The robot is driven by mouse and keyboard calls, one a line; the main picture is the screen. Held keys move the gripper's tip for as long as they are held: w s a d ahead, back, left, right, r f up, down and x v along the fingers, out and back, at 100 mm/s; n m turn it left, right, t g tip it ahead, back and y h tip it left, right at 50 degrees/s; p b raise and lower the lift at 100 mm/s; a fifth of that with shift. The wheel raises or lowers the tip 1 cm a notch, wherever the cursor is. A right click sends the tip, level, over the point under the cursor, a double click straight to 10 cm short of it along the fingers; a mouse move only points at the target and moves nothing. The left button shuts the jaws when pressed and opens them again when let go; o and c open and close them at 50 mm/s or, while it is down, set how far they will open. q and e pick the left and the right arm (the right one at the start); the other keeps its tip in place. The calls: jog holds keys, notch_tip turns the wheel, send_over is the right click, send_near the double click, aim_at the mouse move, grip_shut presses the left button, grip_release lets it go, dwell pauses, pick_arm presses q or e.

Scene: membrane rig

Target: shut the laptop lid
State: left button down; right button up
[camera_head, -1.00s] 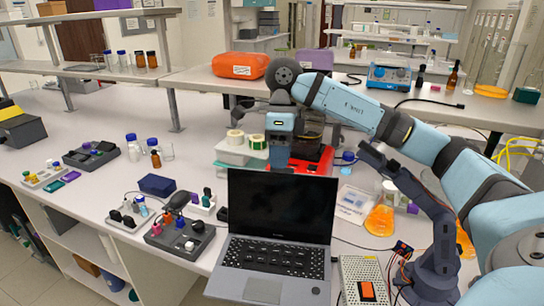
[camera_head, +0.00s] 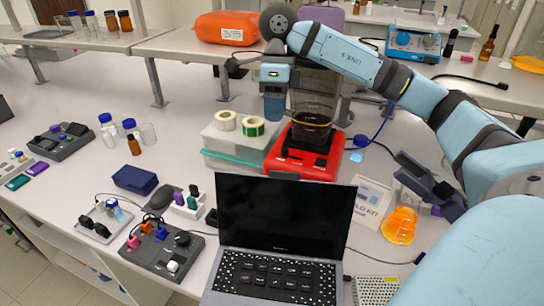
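The laptop stands open on the bench at the bottom middle, facing me. Its lid (camera_head: 282,217) is raised nearly upright, with a dark screen. Its keyboard base (camera_head: 275,278) runs off the bottom edge of the picture. My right arm comes in from the right and arches over the bench behind the laptop. My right gripper (camera_head: 272,78) is beyond and above the lid, apart from it. Its fingers are not clear enough to tell whether they are open or shut. My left gripper is not in view.
Behind the lid stand a red hotplate (camera_head: 303,153) with a glass vessel, and boxes (camera_head: 232,146) bearing tape rolls. A grey block with coloured knobs (camera_head: 162,250) is left of the laptop.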

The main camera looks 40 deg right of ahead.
jog(key=x, duration=0.4)
jog(key=p+x, duration=0.1)
jog(key=x, duration=0.3)
jog(key=p+x, duration=0.1)
jog(key=x, duration=0.3)
jog(key=shift+s+a+f, duration=0.15)
jog(key=shift+s+a, duration=0.05)
jog(key=shift+s, duration=0.1)
jog(key=shift+a+f, duration=0.1)
jog(key=shift+f, duration=0.5)
grip_shut()
